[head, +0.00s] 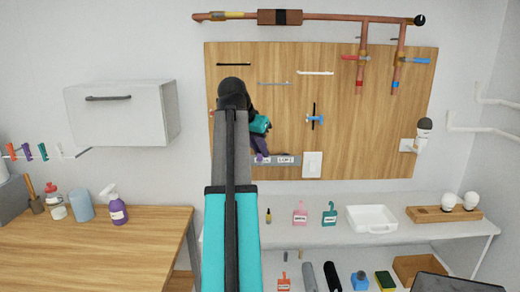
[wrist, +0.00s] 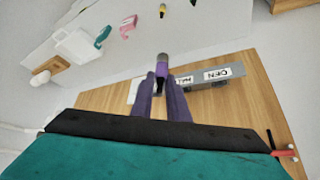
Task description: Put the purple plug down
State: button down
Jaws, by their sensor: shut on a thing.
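My gripper (head: 259,146) is in front of the wooden board, beside the grey labelled strip. In the wrist view its two purple fingers (wrist: 162,100) are shut on the purple plug (wrist: 162,67). The plug has a grey end that points away from the fingers. It shows only small in the head view (head: 261,158), at the fingertips. In the wrist view the plug overlaps the end of the grey strip (wrist: 196,82); whether they touch I cannot tell. The strip carries white labels.
A white switch plate (head: 312,164) is right of the strip. Below, the white shelf (head: 340,234) holds a yellow-and-dark item (head: 268,216), pink (head: 300,213) and teal (head: 329,214) tags, and a white tray (head: 371,219). The wooden table (head: 100,250) has clear room in front.

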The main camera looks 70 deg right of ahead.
dwell(0.3)
jog(key=w+a+f+n+t, duration=0.2)
jog(key=w+a+f+n, duration=0.15)
jog(key=w+a, duration=0.6)
jog(key=w+a+f+n+t+y, duration=0.1)
jog(key=w+a+f+n, duration=0.4)
jog(key=w, duration=0.7)
jog(key=w+a+f+n+t, duration=0.2)
jog(key=w+a+f, duration=0.1)
jog(key=w+a, duration=0.7)
jog(key=w+a+f+n+t+y, duration=0.1)
jog(key=w+a+f+n, duration=0.2)
jog(key=a, duration=1)
jog(key=w+a+f+n+t+y, duration=0.1)
jog(key=w+a+f+n+y, duration=0.1)
jog(key=a, duration=1.1)
jog(key=w+a+f+n+t+y, duration=0.1)
jog(key=w+a+f+n, duration=0.4)
jog(key=a, duration=0.9)
jog(key=shift+w+f+y, duration=0.2)
jog(key=shift+w+y, duration=0.5)
jog(key=shift+w, duration=0.55)
jog(key=shift+a, duration=0.2)
